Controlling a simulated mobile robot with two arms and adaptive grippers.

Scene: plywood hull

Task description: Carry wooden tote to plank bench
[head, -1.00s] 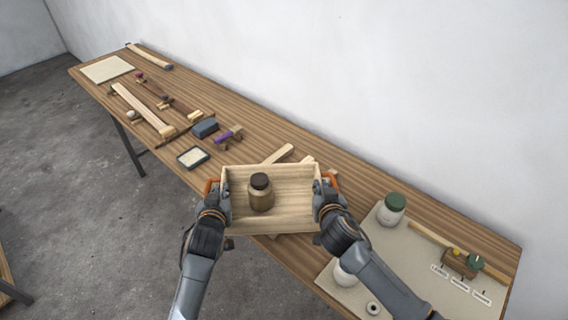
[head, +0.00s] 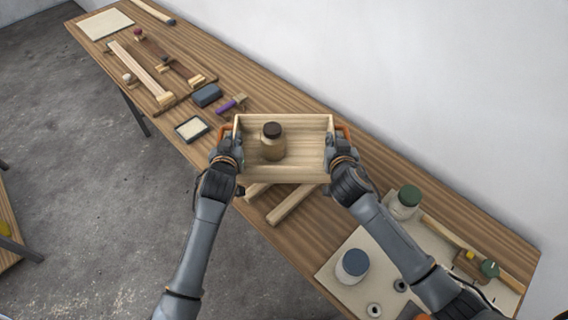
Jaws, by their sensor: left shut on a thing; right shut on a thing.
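The wooden tote (head: 305,172) is a pale open box with an orange handle at each end, seen in the middle of the head view. A brown jar with a dark lid (head: 272,143) stands upright inside it, left of centre. My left gripper (head: 229,150) is shut on the tote's left end. My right gripper (head: 341,154) is shut on its right end. The tote is level and appears held above the long wooden bench (head: 375,222); the exact gap is hard to tell. Whether this bench is the plank bench cannot be told.
Wooden bars (head: 291,203) lie under the tote's front. Left along the bench are a small framed tray (head: 191,129), a blue block (head: 207,95) and a purple-handled tool (head: 232,103). Jars (head: 352,266) stand on a pale mat at right. Another wooden surface (head: 8,232) shows at the left edge.

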